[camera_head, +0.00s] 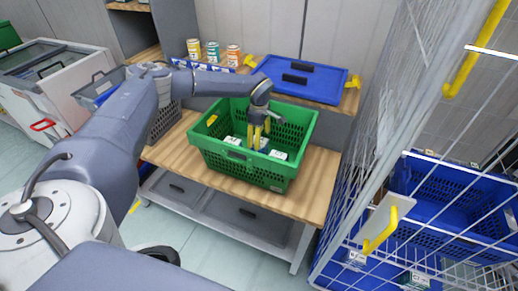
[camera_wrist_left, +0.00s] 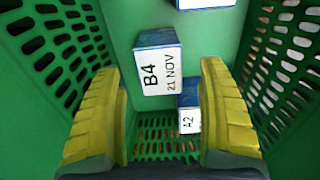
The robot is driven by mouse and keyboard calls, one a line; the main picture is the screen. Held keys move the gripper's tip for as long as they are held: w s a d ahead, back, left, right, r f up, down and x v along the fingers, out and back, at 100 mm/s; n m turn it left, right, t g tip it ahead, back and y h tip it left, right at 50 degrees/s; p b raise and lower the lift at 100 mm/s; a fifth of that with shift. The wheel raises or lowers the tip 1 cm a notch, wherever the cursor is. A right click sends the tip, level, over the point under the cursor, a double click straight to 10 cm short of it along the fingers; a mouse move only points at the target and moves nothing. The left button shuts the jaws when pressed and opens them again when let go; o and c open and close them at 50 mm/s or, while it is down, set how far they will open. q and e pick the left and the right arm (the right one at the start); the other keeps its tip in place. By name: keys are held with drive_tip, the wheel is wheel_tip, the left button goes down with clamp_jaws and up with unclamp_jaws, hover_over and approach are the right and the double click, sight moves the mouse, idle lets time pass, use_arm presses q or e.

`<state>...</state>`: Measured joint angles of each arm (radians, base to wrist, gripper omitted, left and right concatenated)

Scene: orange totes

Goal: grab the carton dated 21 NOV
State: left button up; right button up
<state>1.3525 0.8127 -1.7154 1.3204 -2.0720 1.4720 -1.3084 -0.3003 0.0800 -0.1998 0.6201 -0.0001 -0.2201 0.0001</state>
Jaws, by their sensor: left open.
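The carton dated 21 NOV (camera_wrist_left: 160,70) is a blue box with a white face, also marked B4. In the left wrist view it lies in the green basket, just beyond the fingertips and centred between them. My left gripper (camera_wrist_left: 163,110) has yellow fingers spread wide with nothing between them at the tips. In the head view my left gripper (camera_head: 259,136) reaches down into the green basket (camera_head: 240,165) on the wooden table. A carton marked A2 (camera_wrist_left: 189,115) lies close to the B4 carton, near the right finger. A third carton (camera_wrist_left: 205,3) is cut off at the top edge.
The basket's perforated walls stand close on both sides of the fingers. A blue lidded crate (camera_head: 302,79) and several cans (camera_head: 213,52) stand behind the basket. A wire cage (camera_head: 400,130) with a blue crate stands at right.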

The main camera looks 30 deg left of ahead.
use_arm(q)
drive_tip(key=shift+f, duration=3)
drive_tip(key=c, duration=1.5)
drive_tip(key=shift+r, duration=0.1)
